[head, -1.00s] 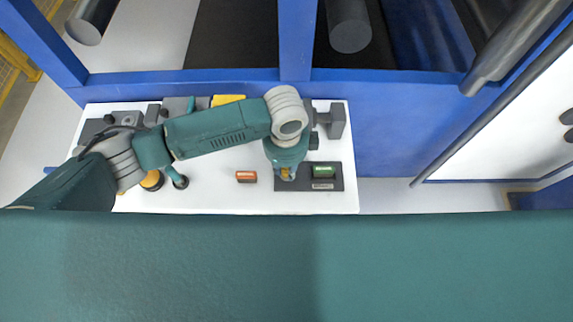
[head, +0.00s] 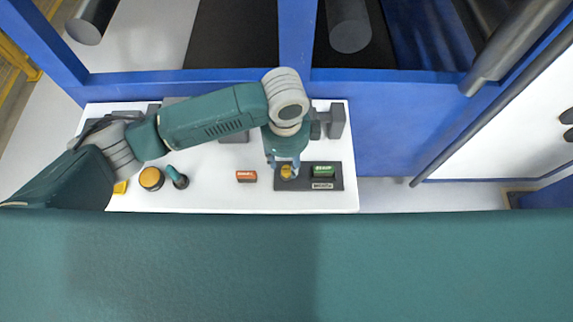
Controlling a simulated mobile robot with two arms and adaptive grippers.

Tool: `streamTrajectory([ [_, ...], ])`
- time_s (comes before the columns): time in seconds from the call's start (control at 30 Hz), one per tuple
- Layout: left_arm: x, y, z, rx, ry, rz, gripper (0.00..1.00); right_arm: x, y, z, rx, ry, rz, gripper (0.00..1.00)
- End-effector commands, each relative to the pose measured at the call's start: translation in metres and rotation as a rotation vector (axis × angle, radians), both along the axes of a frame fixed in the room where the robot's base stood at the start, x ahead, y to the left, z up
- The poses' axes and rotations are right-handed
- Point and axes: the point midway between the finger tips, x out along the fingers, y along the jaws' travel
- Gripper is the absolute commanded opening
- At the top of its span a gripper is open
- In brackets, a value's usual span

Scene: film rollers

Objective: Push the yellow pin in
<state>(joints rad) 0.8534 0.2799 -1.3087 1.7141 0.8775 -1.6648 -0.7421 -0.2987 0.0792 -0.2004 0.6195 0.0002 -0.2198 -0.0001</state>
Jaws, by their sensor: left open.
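The yellow pin (head: 288,172) stands in the left part of a dark base plate (head: 309,186) on the white table. My left gripper (head: 284,164) comes down from above at the pin, with its fingers open and one on each side of the pin's far edge. I cannot tell whether the fingers touch it, and how deep the pin sits is too small to see. My right gripper is not in view.
A green block (head: 323,171) sits on the same plate to the right. An orange-red block (head: 246,176) lies left of the plate. A yellow-topped round part (head: 151,178) and a teal-handled tool (head: 176,176) are farther left. A grey fixture (head: 336,122) stands behind.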

Motion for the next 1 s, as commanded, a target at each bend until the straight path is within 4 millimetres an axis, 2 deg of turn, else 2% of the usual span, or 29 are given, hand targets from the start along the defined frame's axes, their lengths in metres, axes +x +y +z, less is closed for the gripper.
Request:
streamTrajectory([
  [0.03,0.001,0.000,0.013,-0.003,-0.005,-0.002,0.41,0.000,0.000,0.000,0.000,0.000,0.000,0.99],
  [0.2,0.000,0.000,0.047,-0.002,-0.004,-0.002,0.41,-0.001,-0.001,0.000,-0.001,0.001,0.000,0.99],
  [0.4,-0.001,0.000,0.070,-0.001,-0.002,-0.001,0.41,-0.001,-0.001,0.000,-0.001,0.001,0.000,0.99],
  [1.0,-0.002,0.001,0.074,0.000,0.000,-0.001,0.41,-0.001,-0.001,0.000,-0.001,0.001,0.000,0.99],
])
